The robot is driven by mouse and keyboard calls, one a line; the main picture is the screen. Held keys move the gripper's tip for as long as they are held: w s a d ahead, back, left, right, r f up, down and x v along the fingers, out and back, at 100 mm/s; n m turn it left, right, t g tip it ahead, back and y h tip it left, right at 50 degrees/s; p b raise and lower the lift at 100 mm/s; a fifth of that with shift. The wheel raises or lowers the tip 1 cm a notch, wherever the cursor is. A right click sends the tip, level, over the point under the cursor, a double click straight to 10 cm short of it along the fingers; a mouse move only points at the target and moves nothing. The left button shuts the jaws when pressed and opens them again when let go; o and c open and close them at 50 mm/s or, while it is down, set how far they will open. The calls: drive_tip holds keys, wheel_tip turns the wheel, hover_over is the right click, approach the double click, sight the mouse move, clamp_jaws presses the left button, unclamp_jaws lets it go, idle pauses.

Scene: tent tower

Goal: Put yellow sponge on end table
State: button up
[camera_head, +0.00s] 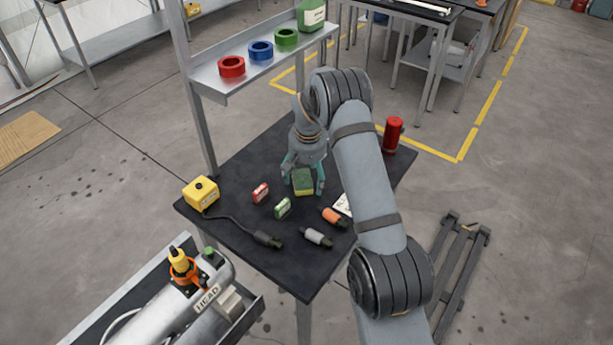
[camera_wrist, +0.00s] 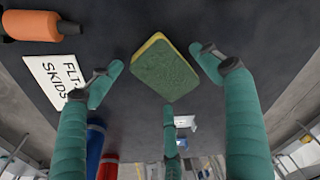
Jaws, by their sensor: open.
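The yellow sponge (camera_head: 303,182) has a green top face and yellow sides. It rests on the black-topped table (camera_head: 235,235). My gripper (camera_head: 304,176) is directly above and around it, with teal fingers spread on both sides. In the wrist view the sponge (camera_wrist: 165,70) lies between the open fingers (camera_wrist: 157,72), with visible gaps to the side fingers. A third finger shows below the sponge, close to its lower edge; I cannot tell whether they touch. I cannot tell which table the task calls the end table.
A red cylinder (camera_head: 393,134) stands at the right back. A shelf (camera_head: 250,70) rises behind.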

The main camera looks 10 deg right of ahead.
sight(306, 177)
drive_tip(key=shift+r, duration=0.1)
drive_tip(key=shift+r+p, duration=0.25)
drive_tip(key=shift+p, duration=0.1)
drive_tip(key=shift+r+b, duration=0.35)
drive_tip(key=shift+r, duration=0.05)
wheel_tip(306, 177, up, 11)
drive_tip(key=s+b, duration=0.1)
drive_tip(key=shift+s, duration=0.4)
drive_tip(key=shift+f, duration=0.15)
drive_tip(key=f, duration=0.4)
drive_tip(key=w+f, duration=0.1)
drive_tip(key=f, duration=0.3)
drive_tip(key=f+p, duration=0.1)
drive_tip(key=f, duration=0.3)
drive_tip(key=shift+w+f, duration=0.15)
drive_tip(key=shift+w, duration=0.25)
wheel_tip(306, 177, up, 3)
drive_tip(key=shift+f+b, duration=0.15)
drive_tip(key=shift+b, duration=0.15)
drive_tip(key=shift+r, duration=0.4)
